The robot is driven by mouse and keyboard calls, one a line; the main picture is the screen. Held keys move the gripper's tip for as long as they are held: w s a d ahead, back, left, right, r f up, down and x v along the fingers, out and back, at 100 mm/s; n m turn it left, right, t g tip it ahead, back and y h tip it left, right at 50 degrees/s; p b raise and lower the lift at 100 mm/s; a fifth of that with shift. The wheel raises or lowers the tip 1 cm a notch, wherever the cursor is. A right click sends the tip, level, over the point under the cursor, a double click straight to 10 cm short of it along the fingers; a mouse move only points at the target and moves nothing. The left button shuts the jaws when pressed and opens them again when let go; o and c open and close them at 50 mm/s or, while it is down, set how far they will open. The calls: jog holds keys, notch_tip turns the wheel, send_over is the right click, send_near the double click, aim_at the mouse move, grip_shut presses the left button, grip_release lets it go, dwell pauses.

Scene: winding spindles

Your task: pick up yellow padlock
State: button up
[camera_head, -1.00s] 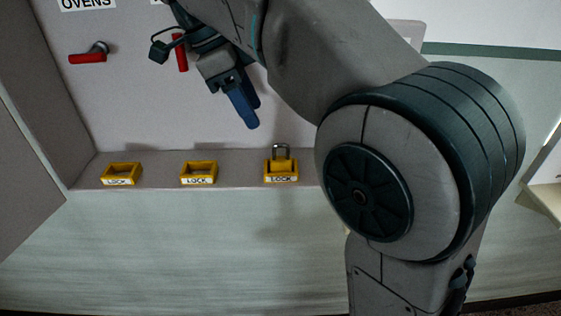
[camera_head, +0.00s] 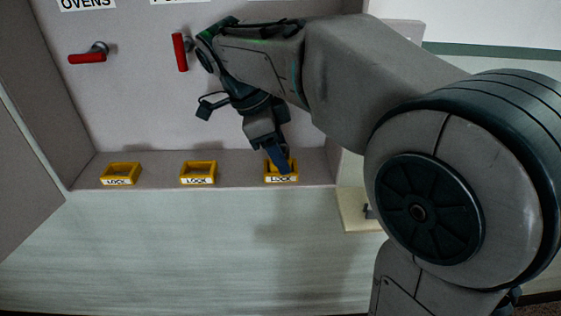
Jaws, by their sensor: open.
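The yellow padlock (camera_head: 268,177) sits at the right tray on the cabinet ledge; my gripper hides most of it, including its shackle. It cannot be told apart from the yellow holder labelled LOCK (camera_head: 282,180) in this view. My gripper (camera_head: 279,163), with blue fingers, points down right at the padlock. The jaws are open, with the fingers seen nearly edge-on. Whether they touch the padlock cannot be seen.
Two more yellow LOCK holders, one in the middle (camera_head: 198,180) and one at the left (camera_head: 120,181), look empty. Red handles (camera_head: 87,58) and (camera_head: 181,52) stick out from the back panel. The cabinet's side wall is at the left.

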jog(key=shift+f, duration=0.1)
grip_shut()
dwell(0.3)
